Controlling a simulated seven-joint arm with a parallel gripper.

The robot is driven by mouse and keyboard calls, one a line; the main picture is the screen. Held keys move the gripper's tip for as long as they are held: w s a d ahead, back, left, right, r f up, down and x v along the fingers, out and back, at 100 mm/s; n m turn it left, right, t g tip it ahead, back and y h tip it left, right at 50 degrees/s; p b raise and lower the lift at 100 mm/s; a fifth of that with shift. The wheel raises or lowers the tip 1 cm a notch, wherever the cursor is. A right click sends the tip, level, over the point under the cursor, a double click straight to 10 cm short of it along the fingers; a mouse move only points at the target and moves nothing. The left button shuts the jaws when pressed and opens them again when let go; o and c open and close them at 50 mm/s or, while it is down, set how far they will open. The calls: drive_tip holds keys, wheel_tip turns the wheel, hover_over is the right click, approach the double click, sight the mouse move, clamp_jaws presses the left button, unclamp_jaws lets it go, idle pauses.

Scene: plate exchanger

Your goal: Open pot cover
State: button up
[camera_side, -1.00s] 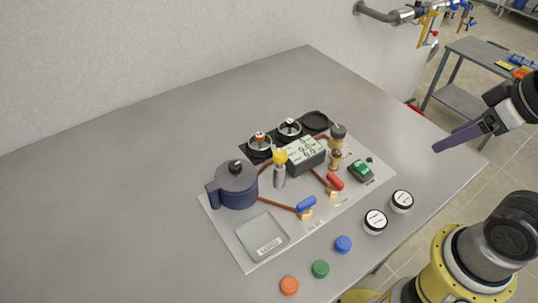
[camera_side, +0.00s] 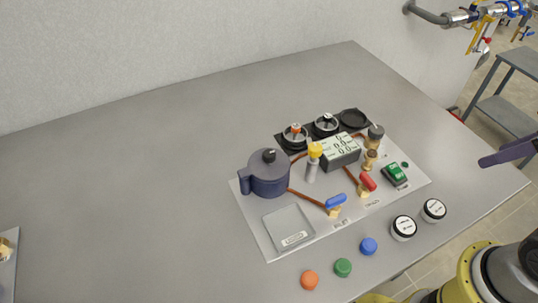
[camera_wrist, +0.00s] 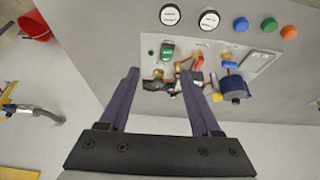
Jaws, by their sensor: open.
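The dark blue pot (camera_side: 267,178) stands at the left end of the grey panel. Its cover (camera_side: 269,160) with a black knob is seated on top. In the wrist view the pot (camera_wrist: 234,88) is small, to the right of the fingers. My gripper (camera_wrist: 160,92) has two purple fingers spread apart with nothing between them. In the side view only a purple finger (camera_side: 508,153) shows at the right edge, above the table and well to the right of the pot; the rest is out of frame.
The panel (camera_side: 290,245) also carries a grey display box (camera_side: 340,152), a yellow-topped valve (camera_side: 314,152), blue (camera_side: 336,200) and red (camera_side: 368,181) handles and a green switch (camera_side: 394,174). Several coloured caps and two white-topped jars (camera_side: 403,228) lie in front. The table's left side is mostly clear.

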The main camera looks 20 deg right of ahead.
drive_tip(key=w+a+r+n, duration=0.2)
drive_tip(key=w+r, duration=0.4)
drive_tip(key=r, duration=0.4)
drive_tip(key=w+a+r+n+g, duration=0.1)
drive_tip(key=w+a+r, duration=0.2)
drive_tip(key=w, duration=0.2)
drive_tip(key=w+a+r+n+g, duration=0.1)
drive_tip(key=w+a+r, duration=0.1)
drive_tip(key=w+a, duration=0.3)
drive_tip(key=n+g, duration=0.3)
drive_tip(key=n, duration=0.2)
hover_over(269, 153)
wheel_tip(269, 153, down, 12)
wheel_tip(269, 153, down, 14)
clamp_jaws()
